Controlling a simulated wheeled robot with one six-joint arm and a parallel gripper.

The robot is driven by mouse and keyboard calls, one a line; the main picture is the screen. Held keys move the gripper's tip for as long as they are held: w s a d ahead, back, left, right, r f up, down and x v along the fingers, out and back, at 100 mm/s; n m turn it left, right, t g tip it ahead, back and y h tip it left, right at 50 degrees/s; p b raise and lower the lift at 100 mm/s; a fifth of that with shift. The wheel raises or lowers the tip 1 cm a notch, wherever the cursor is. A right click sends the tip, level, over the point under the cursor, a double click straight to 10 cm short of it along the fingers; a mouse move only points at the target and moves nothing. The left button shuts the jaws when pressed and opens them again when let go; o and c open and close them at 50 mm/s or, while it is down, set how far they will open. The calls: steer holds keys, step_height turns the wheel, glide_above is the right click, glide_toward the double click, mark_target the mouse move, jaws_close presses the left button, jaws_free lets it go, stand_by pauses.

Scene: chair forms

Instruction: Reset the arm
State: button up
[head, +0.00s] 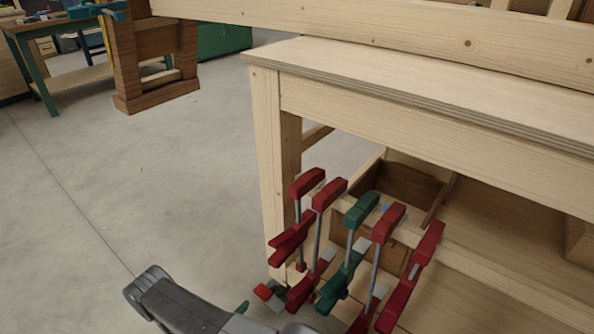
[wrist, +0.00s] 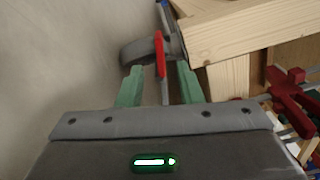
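My gripper (wrist: 159,78) shows in the wrist view with its two green fingers apart. A narrow red piece (wrist: 160,55) with a thin grey bar shows between or beyond the fingers, with gaps on both sides; its depth is unclear. In the head view my grey arm (head: 178,305) enters at the bottom, left of the bench leg. A green fingertip shows low there, near a small red piece (head: 263,291). The rest of the gripper is hidden at the frame's bottom edge.
A wooden workbench (head: 266,150) stands close on the right. Several red and green clamps (head: 350,245) hang upright on its lower rail (head: 470,262), close to my arm. A wooden stool-like form (head: 155,60) is clamped at upper left. The concrete floor (head: 120,190) on the left is clear.

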mark_target(257, 295)
steer(key=shift+b+x, duration=0.6)
steer(key=shift+x, duration=2.8)
